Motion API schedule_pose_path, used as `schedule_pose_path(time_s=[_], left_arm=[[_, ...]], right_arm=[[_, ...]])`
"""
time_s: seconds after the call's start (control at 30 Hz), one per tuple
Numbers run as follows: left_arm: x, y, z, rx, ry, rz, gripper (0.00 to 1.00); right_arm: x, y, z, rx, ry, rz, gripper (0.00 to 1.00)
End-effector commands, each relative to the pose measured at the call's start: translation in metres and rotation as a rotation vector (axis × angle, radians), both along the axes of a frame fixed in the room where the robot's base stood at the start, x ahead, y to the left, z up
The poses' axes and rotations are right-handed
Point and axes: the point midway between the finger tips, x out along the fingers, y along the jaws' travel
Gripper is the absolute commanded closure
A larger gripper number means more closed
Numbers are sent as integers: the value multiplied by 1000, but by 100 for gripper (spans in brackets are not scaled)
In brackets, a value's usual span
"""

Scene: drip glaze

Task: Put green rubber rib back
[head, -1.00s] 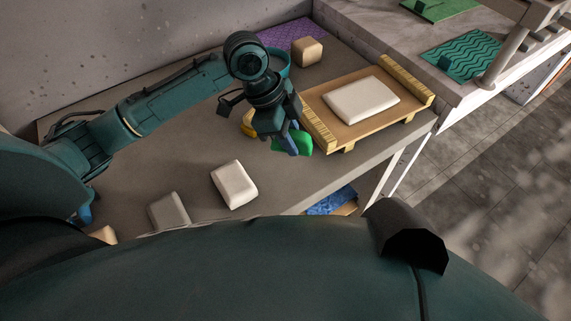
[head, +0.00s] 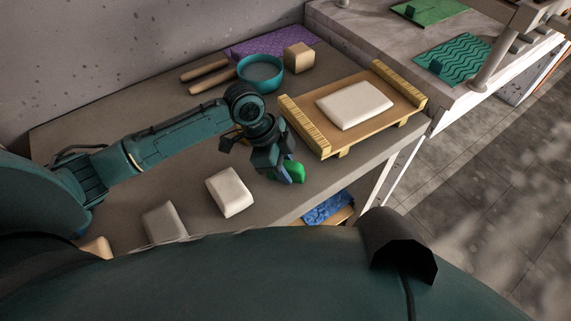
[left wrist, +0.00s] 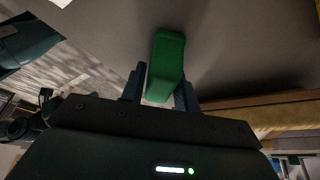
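The green rubber rib (head: 291,172) is at my left gripper (head: 285,176), over the grey table near its front edge. In the left wrist view, the rib (left wrist: 166,64) stands between the two blue fingers of the left gripper (left wrist: 161,90), which is shut on it. In the head view the fingers and hand hide part of the rib. Whether the rib touches the table is hard to tell.
A wooden board (head: 398,110) with raised strips holds a white slab (head: 355,105), right of the gripper. Behind are a teal bowl (head: 244,74), a tan block (head: 298,58) and a purple mat (head: 236,48). Pale blocks (head: 229,192) lie front left.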

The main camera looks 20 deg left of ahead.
Motion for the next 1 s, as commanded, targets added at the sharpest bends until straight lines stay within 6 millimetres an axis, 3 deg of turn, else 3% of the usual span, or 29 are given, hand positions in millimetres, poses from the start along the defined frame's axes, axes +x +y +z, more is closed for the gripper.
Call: schedule_pose_path(time_s=[0.2,0.57,1.0], left_arm=[[0,0,0,0,1,0,51],[0,3,9,1,-1,0,51],[-4,36,90,1,-3,0,51]], right_arm=[[0,0,0,0,0,0,64],[0,0,1,1,0,1,64],[-1,-1,2,-3,5,-1,64]])
